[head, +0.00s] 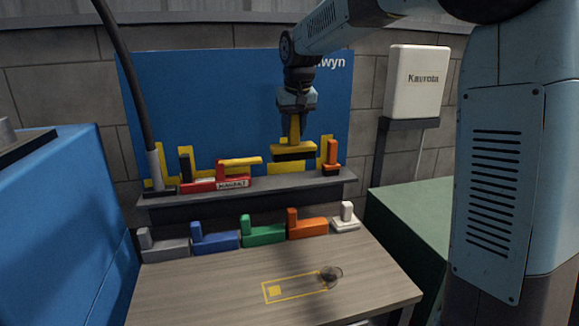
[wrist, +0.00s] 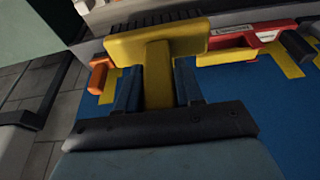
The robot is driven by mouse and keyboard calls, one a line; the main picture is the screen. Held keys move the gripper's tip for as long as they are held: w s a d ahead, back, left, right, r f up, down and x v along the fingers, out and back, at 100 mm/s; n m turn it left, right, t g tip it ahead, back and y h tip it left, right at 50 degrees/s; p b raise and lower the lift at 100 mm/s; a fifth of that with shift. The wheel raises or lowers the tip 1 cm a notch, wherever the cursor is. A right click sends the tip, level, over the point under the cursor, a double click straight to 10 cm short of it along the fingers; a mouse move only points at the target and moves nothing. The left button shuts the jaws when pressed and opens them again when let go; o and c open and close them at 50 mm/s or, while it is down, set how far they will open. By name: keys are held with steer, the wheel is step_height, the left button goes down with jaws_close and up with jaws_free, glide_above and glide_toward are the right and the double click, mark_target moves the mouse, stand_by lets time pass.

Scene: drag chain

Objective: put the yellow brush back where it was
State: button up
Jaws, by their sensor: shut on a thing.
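The yellow brush (head: 294,149) is in my gripper (head: 292,120), with its dark bristles facing down, in front of the blue board. In the head view it appears above the right part of the grey shelf (head: 250,189), with a gap below the bristles. A yellow patch (head: 290,168) shows on the board just beneath it. In the wrist view, the two blue fingers of my gripper (wrist: 158,82) are shut on the handle of the yellow brush (wrist: 150,42). How far the brush is from the board is hard to tell.
A red and yellow tool (head: 232,182) stands left on the shelf; an orange piece (head: 331,158) stands close right of the brush. Several coloured L-shaped blocks line the wooden table's back (head: 264,234). A yellow outline (head: 296,289) and a dark round thing (head: 331,277) lie in front.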

steer(key=shift+w+a+f, duration=0.1)
steer(key=shift+w+f, duration=6.15)
steer(key=shift+w, duration=0.05)
steer(key=o, duration=1.1)
steer(key=shift+f, duration=0.1)
